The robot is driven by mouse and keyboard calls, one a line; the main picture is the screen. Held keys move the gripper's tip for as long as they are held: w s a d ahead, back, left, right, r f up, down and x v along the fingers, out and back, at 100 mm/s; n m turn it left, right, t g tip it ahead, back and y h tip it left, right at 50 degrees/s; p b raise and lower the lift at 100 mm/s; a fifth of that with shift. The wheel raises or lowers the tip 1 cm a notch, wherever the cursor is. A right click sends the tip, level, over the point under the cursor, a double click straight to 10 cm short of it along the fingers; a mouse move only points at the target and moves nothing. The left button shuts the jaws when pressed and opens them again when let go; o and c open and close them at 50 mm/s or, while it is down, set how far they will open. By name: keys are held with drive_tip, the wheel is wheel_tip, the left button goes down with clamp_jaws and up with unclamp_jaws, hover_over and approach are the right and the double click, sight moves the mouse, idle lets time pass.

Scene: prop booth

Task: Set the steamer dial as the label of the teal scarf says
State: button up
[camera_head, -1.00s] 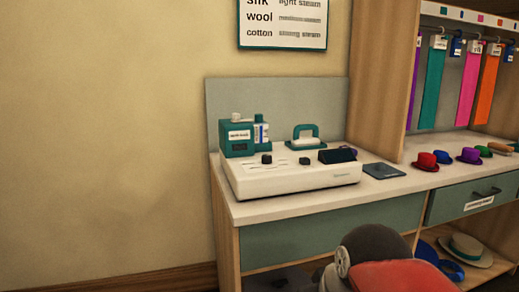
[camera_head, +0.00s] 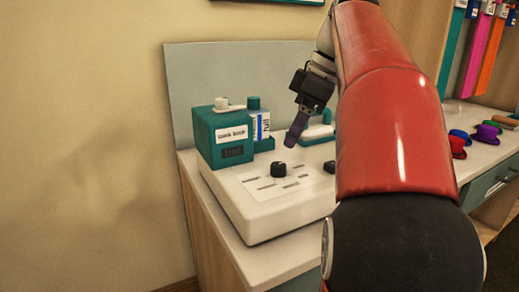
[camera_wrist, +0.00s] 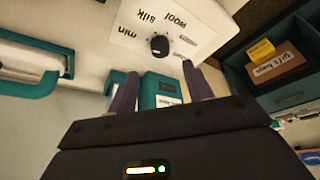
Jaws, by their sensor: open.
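The steamer (camera_head: 255,215) is a white box on the counter with a black dial (camera_head: 278,170) on its sloped top. In the wrist view the dial (camera_wrist: 159,45) has the words min, silk and wool around it; which one its pointer faces I cannot tell. My gripper (camera_head: 295,140) is above and slightly right of the dial, tilted down. In the wrist view my gripper (camera_wrist: 160,88) has its two purple fingers apart with nothing held, the dial beyond them. The teal scarf (camera_head: 452,45) hangs at the far right; its label is too small and cut off to read.
A teal tank box (camera_head: 225,150) and a bottle (camera_head: 259,125) stand behind the dial. Small hats (camera_head: 458,142) lie on the counter right. The wall side at left is clear.

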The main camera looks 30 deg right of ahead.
sight(279, 164)
drive_tip(key=x, duration=0.7)
drive_tip(key=shift+a+f, duration=0.15)
drive_tip(key=shift+f, duration=0.1)
drive_tip(key=shift+c, duration=0.3)
drive_tip(key=c, duration=0.9)
